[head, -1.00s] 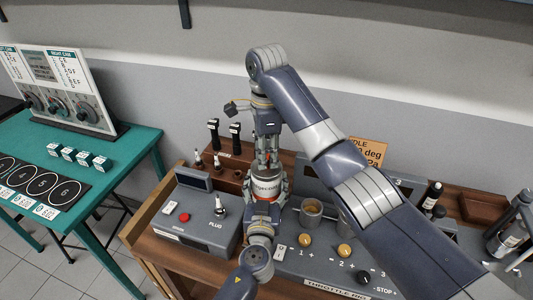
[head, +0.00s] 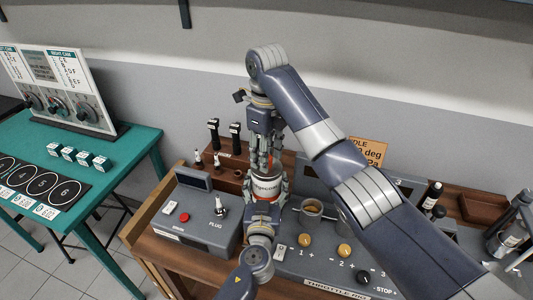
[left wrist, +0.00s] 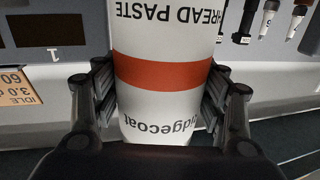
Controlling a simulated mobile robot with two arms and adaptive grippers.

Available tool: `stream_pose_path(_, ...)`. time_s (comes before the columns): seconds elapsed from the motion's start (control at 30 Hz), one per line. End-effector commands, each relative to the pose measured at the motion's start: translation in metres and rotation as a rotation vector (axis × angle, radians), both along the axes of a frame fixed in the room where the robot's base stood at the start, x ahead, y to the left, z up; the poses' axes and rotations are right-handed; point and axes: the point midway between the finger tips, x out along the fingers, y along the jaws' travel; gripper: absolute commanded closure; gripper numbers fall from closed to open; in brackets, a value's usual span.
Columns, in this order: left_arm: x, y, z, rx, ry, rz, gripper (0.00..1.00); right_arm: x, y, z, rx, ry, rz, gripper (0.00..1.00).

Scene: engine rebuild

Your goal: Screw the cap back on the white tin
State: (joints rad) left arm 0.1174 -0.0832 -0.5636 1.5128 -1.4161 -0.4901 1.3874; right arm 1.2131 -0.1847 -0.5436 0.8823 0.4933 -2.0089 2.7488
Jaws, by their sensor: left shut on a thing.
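The white tin (head: 265,186), with an orange-red band, stands upright above the bench among the consoles. My left gripper (head: 264,202) is shut around it from the front. In the left wrist view the tin (left wrist: 165,103) sits between both fingers, its "THREAD PASTE" lettering upside down, and its top end is hidden. My right gripper (head: 272,165) points straight down over the tin's top, with its fingers at the top end. The cap cannot be made out there, and whether the right fingers hold it is unclear.
A grey console with a red button (head: 184,217) and plug stands left of the tin. A metal cup (head: 311,212) and a console with brass knobs (head: 305,240) are close on the right. Black-handled tools (head: 236,138) stand behind. My right arm covers much of the right side.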

Motion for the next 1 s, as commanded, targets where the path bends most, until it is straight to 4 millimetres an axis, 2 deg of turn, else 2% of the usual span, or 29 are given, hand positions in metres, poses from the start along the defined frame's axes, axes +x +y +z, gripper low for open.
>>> stream_pose_path(0.27,0.0,0.0,-0.001,0.0,0.003,0.0,1.0,0.0,-0.001,0.002,-0.003,-0.001,0.001,0.58)
stream_pose_path(0.5,0.0,0.0,-0.002,0.0,0.003,0.0,1.0,0.001,-0.001,0.033,-0.004,-0.002,0.001,0.58)
stream_pose_path(0.63,0.0,0.0,-0.002,0.0,0.003,0.0,1.0,0.0,-0.001,0.043,-0.003,0.001,-0.001,0.58)
stream_pose_path(1.0,0.0,0.0,-0.001,0.0,0.003,0.0,1.0,-0.001,0.0,0.044,-0.001,0.003,0.009,0.6)
